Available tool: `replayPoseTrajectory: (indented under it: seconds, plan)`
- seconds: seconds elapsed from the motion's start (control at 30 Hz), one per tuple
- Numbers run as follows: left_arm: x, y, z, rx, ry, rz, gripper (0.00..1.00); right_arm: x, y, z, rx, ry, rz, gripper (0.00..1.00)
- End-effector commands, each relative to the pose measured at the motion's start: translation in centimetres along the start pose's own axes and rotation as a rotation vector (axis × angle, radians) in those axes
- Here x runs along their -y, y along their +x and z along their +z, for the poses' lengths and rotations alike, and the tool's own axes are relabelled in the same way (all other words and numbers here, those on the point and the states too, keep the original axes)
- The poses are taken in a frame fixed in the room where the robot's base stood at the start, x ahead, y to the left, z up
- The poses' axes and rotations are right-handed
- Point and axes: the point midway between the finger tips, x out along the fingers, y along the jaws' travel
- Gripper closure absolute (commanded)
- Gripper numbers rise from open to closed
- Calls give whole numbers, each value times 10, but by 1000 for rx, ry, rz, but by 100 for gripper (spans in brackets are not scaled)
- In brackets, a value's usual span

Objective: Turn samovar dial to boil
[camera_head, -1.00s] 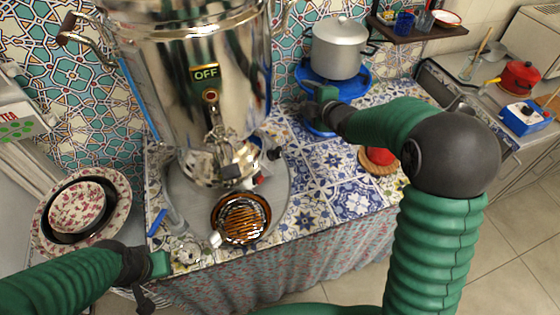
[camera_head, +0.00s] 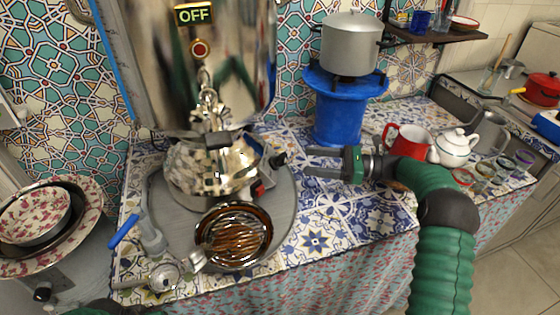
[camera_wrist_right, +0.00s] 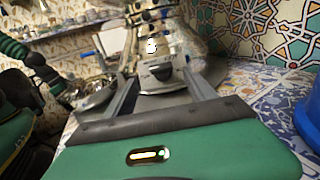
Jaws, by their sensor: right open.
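The shiny metal samovar (camera_head: 240,85) stands on a round grey tray on the tiled counter, with a lit "OFF" sign (camera_head: 193,14) on its front. A black dial (camera_head: 277,159) sticks out low on its right side, near a red switch (camera_head: 258,188). My right gripper (camera_head: 309,162) is open and empty, just right of the dial and apart from it. In the right wrist view the dial (camera_wrist_right: 161,71) lies ahead, between the two finger lines (camera_wrist_right: 155,82). Only a dark green sliver of my left arm shows at the bottom left edge; its jaws are hidden.
A brown bowl (camera_head: 237,237) sits in front of the samovar. A blue stand (camera_head: 342,115) with a grey pot (camera_head: 350,45) is behind my right gripper. A red mug (camera_head: 409,138) and white teapot (camera_head: 452,148) stand to the right.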

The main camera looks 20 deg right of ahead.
Motion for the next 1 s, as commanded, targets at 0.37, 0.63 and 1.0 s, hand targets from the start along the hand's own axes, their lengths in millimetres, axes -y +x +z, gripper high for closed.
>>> replayPoseTrajectory:
  seconds: [0.37,0.63,1.0]
  plan:
    - [0,11,3,1,1,0,100,-1,87,0,-2,-2,0,36]
    - [0,11,3,1,1,0,100,0,97,1,0,0,-2,36]
    - [0,11,3,1,1,0,100,0,97,1,-1,0,-3,70]
